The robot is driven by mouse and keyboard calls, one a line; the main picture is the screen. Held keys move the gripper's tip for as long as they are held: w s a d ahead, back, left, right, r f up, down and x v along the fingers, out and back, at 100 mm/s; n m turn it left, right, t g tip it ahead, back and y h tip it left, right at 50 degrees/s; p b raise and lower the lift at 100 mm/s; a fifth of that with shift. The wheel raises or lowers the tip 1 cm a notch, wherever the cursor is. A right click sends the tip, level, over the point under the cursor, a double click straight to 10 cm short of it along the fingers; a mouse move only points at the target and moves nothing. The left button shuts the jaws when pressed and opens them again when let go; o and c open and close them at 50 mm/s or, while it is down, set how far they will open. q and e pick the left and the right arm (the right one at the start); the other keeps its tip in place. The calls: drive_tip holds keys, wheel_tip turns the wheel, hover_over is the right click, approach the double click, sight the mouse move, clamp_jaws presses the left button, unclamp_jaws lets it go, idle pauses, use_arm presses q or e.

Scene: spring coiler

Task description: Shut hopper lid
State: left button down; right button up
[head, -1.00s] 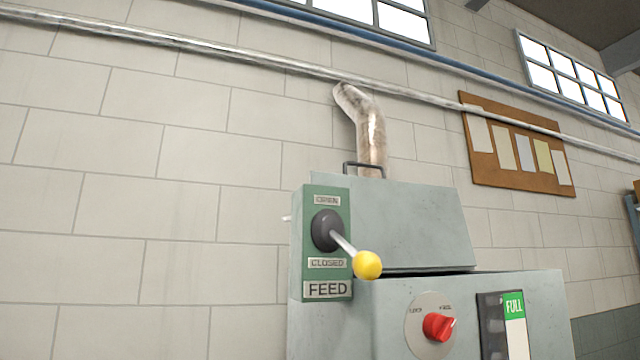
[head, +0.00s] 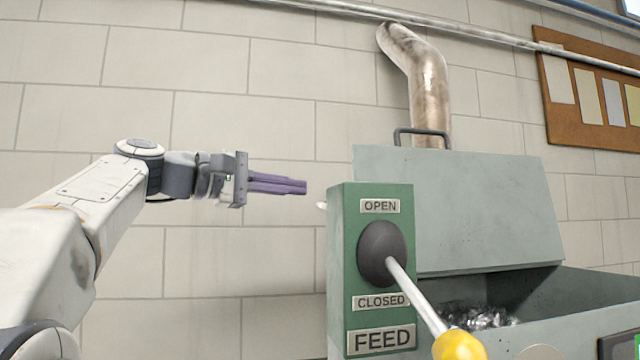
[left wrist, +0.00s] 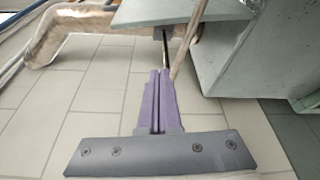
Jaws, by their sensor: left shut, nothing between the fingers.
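The hopper lid (head: 455,205) is a grey-green panel standing raised at the back of the hopper (head: 590,300), with a dark bar handle (head: 422,131) on its top edge. The hopper is open and shiny metal pieces (head: 478,317) show inside. My left gripper (head: 304,187) has purple fingers, shut and empty, to the left of the lid and apart from it. In the left wrist view the shut fingers (left wrist: 157,85) point toward the underside of a grey-green panel (left wrist: 185,10). My right gripper is not in view.
A green FEED panel (head: 340,270) with a yellow-knobbed lever (head: 458,345) stands at the hopper's front left, the lever tilted down toward CLOSED. A metal pipe (head: 430,90) rises behind the lid.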

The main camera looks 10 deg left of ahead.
use_arm(q)
drive_tip(key=w+d+p, duration=0.2)
drive_tip(key=d+p, duration=0.2)
drive_tip(key=d, duration=0.4)
drive_tip(key=shift+w+d+p, duration=0.3)
drive_tip(key=shift+d, duration=0.1)
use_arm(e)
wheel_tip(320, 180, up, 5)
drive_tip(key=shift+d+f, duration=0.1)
use_arm(q)
drive_tip(key=shift+s, duration=0.1)
